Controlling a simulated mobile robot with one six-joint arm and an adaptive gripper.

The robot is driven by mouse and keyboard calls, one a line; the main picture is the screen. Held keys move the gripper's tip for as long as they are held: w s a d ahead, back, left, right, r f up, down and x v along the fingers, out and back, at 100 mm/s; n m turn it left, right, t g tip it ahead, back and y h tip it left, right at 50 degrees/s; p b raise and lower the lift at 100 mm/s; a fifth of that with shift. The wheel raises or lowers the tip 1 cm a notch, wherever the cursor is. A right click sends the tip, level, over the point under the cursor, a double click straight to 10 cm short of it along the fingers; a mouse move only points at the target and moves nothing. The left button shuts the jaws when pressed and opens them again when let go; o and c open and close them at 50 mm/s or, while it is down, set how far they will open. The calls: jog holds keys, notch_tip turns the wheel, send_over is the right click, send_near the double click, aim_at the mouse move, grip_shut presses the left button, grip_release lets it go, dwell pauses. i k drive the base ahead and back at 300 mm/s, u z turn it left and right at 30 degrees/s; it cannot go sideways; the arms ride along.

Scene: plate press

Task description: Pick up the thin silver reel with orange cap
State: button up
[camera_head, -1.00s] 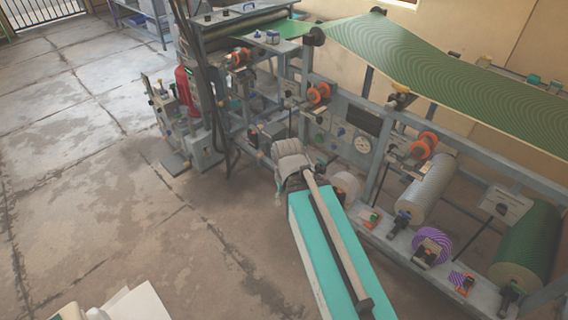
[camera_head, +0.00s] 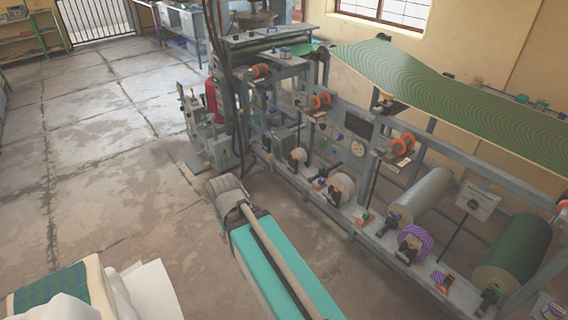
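The press frame (camera_head: 325,205) runs diagonally across the right half of the view. A long silver roll (camera_head: 425,195) sits on its lower part, without a clear orange cap. Smaller pale reels (camera_head: 297,157) and (camera_head: 342,187) sit further left along the same rail. Orange round parts show higher on the frame, at its right post (camera_head: 403,143), its middle (camera_head: 321,101) and its left end (camera_head: 259,70). I cannot tell which of these is the thin silver reel with orange cap. My teal and grey arm link shows at the bottom centre, apart from the reels; my gripper is not visible.
A green patterned web (camera_head: 450,90) stretches across the upper right. A green roll (camera_head: 515,250) and a purple striped reel (camera_head: 414,243) sit at lower right. White sheets (camera_head: 145,290) and a green cloth (camera_head: 55,290) are at lower left. The concrete floor (camera_head: 110,180) at left is open.

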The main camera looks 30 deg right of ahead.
aim_at(301, 154)
jog(key=i, duration=1.3)
jog(key=z, duration=0.55)
jog(key=i, duration=0.95)
jog(key=z, duration=0.5)
